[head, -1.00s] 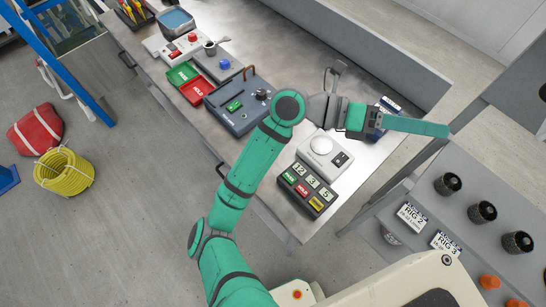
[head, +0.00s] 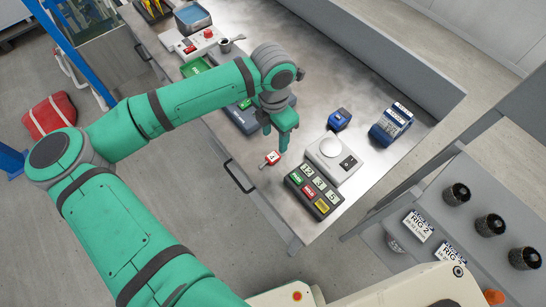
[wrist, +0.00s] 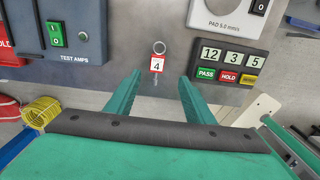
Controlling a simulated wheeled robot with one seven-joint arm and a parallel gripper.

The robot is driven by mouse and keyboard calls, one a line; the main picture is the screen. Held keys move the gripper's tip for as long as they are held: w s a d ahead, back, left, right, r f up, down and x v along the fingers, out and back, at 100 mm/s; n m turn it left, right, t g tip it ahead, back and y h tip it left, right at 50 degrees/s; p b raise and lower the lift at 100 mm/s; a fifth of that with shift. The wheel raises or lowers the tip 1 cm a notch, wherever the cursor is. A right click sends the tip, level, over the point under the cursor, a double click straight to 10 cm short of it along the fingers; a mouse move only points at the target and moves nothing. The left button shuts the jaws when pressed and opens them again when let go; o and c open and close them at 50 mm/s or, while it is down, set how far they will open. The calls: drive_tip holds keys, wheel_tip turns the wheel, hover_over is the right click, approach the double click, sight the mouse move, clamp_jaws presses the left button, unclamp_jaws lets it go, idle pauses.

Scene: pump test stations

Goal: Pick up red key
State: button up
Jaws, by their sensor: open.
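The red key (head: 271,158) lies on the metal bench near its front edge, left of the keypad box. In the wrist view the red key (wrist: 156,64) shows a red-bordered white tag with a "4", a metal ring above it and a small shaft below. My gripper (head: 278,141) is just behind and above the key in the head view, pointing down. In the wrist view my gripper (wrist: 160,76) has its two green fingers apart, one on each side of the key's line. Nothing is between the fingertips that I can see held.
A keypad box (head: 313,193) with PASS and HOLD buttons and a round-pad scale (head: 332,155) stand right of the key. The test amps box (wrist: 68,30) is to its left. A blue block (head: 339,119) and blue boxed unit (head: 391,124) stand farther right.

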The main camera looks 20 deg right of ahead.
hover_over(272, 157)
wheel_tip(272, 157, down, 5)
drive_tip(key=shift+w, duration=0.1)
drive_tip(key=shift+s+d+f, duration=0.1)
drive_tip(key=shift+s+f, duration=0.05)
drive_tip(key=shift+f, duration=1.3)
drive_tip(key=shift+s+f, duration=0.1)
drive_tip(key=shift+f, duration=1.35)
drive_tip(key=c, duration=1.1)
